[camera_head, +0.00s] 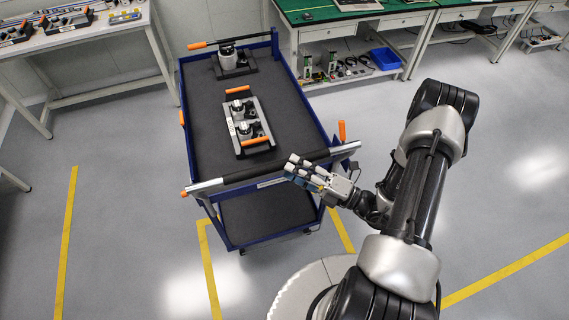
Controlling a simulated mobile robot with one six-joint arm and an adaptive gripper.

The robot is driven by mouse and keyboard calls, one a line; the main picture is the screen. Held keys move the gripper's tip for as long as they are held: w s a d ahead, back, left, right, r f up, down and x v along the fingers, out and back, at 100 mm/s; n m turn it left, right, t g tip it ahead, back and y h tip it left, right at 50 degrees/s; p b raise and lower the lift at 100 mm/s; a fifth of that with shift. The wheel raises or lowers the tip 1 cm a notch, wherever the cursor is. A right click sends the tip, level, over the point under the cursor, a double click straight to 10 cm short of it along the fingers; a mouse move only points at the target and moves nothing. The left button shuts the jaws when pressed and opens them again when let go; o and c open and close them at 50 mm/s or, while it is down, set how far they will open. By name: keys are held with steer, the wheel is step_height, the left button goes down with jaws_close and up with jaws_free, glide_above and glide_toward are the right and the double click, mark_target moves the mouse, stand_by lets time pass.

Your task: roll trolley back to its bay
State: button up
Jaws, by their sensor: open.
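The blue trolley (196,100) with dark grey shelves stands at the middle, between two workbenches. Its push handle (232,176), a dark bar with silver ends, runs across the near side. My gripper (297,170) is open at the right part of this handle, with its fingers pointing left. I cannot tell whether the fingers touch or surround the bar. Yellow floor lines (208,262) form a corner by the trolley's near left side, and another line (341,231) runs by its near right side. Which marked area is the trolley's bay is unclear.
A tray (259,145) with actuators lies on the trolley top, and another actuator on a dark base (235,69) stands at its far end. A white bench (68,43) is left, a green-topped bench (309,17) right. The near left floor is clear.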

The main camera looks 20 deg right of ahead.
mark_target(285, 164)
steer(key=shift+x, duration=1.85)
steer(key=shift+c, duration=0.4)
jaws_close()
